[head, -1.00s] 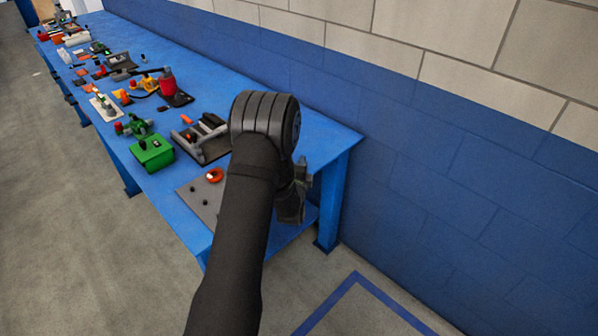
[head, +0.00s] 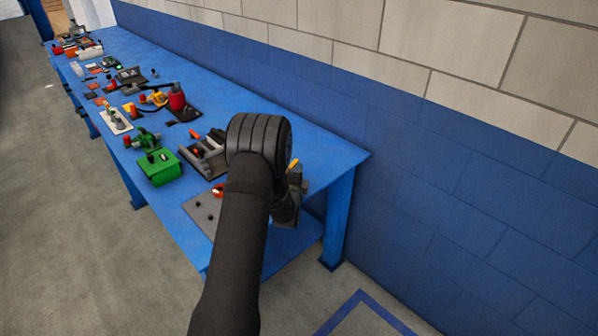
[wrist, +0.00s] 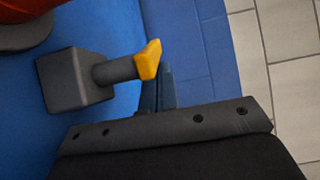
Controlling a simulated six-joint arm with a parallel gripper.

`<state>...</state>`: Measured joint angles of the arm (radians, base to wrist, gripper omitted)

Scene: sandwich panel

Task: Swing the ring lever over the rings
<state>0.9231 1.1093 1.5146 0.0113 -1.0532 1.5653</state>
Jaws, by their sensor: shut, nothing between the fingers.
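In the wrist view a dark grey block (wrist: 75,80) has a short grey rod (wrist: 115,70) ending in a yellow tip (wrist: 148,60); it may be the ring lever. My gripper (wrist: 160,88) has its narrow dark fingers shut and empty, just below and right of the yellow tip. Whether they touch it is unclear. In the head view the yellow tip (head: 295,164) shows just right of my arm, which hides most of the gripper. An orange-red ring (head: 218,190) lies on a grey board (head: 198,214), partly hidden by my arm.
A green box (head: 160,168) and a grey tray with bars (head: 204,158) stand on the blue table (head: 285,125) beyond the board. Several other parts line the table further back. A red rounded thing (wrist: 30,10) is at the wrist view's upper left. A wall runs along the table.

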